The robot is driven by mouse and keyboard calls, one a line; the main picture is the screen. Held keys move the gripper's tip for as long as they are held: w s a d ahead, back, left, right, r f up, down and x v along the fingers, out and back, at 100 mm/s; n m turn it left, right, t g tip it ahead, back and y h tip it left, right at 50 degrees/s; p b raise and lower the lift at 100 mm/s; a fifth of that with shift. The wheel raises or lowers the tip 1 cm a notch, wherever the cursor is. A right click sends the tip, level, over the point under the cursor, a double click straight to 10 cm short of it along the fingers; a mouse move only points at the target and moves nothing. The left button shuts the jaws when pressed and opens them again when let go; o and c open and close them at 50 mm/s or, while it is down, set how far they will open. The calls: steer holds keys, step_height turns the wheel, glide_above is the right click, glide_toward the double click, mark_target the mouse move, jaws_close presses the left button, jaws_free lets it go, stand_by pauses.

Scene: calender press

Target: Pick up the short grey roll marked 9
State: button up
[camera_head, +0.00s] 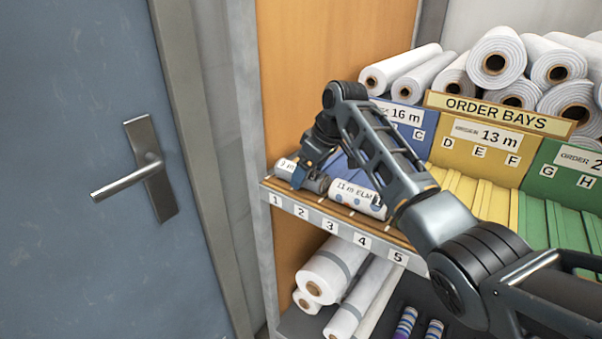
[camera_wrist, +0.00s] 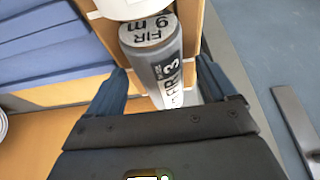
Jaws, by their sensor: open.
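The short grey roll (camera_head: 317,184) lies on the front shelf ledge above the slot numbers 1 and 2, partly covered by my gripper in the head view. In the wrist view the grey roll (camera_wrist: 152,58) shows a light label reading "FIR 9 m" and more dark lettering along its side. My gripper (camera_head: 303,174) is over the roll in the head view. In the wrist view my gripper (camera_wrist: 162,72) is open, with one blue finger on each side of the roll and no clear contact. How deep the fingers reach around it I cannot tell.
A white roll (camera_head: 356,198) marked "11 m ELM" lies close to the grey roll's right. The order bays (camera_head: 480,150), blue, yellow and green, rise behind with white rolls above. A wooden side panel (camera_head: 300,80) and a door handle (camera_head: 135,182) are to the left.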

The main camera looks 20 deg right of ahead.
steer(key=shift+w+a+f, duration=0.1)
steer(key=shift+w+f, duration=0.05)
steer(key=shift+f, duration=0.25)
steer(key=c, duration=1.1)
